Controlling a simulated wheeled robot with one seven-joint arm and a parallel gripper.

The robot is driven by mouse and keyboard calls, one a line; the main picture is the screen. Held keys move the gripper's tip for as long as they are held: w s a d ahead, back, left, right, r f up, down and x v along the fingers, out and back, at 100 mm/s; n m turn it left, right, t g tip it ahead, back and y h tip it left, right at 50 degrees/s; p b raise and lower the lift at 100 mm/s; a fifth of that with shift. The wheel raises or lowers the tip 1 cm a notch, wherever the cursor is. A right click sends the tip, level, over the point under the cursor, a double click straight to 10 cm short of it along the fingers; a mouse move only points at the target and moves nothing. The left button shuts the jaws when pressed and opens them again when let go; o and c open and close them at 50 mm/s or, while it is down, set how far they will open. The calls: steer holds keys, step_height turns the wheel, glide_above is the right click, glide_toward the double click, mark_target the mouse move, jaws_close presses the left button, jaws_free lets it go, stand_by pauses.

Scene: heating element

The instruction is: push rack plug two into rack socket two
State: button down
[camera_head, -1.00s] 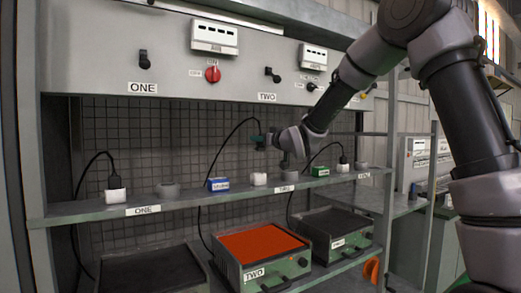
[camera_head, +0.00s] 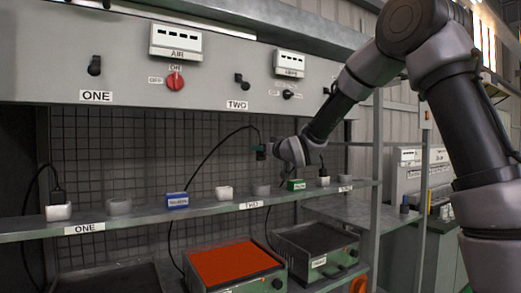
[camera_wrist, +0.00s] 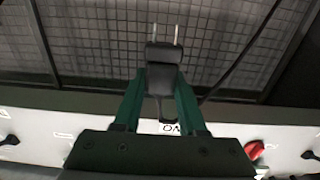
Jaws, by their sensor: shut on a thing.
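The black rack plug two (camera_wrist: 164,62) is between the green fingers of my gripper (camera_wrist: 160,92) in the wrist view. Its two metal prongs point away from my gripper, and its cable runs off to the right. In the head view, my gripper (camera_head: 263,152) is shut on the plug above the shelf; the plug itself is small and unclear there. Above the shelf label TWO stand an empty white block (camera_head: 225,192) and a grey round block (camera_head: 261,189). My gripper is above the grey one, apart from it. I cannot tell surely which is rack socket two.
The shelf (camera_head: 160,217) also carries a blue block (camera_head: 177,201), a green block (camera_head: 296,185) and white blocks with plugs at left (camera_head: 58,212) and right (camera_head: 323,181). The control panel (camera_head: 200,95) hangs above. An orange-topped heater (camera_head: 235,262) stands below.

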mark_target(261, 164)
steer(key=shift+f, duration=2.9)
steer(key=shift+f, duration=2.1)
steer(key=shift+c, duration=1.9)
jaws_free()
steer(key=shift+s, duration=0.1)
steer(key=v, duration=1)
steer(key=shift+s+d, duration=0.25)
steer(key=shift+s, duration=0.05)
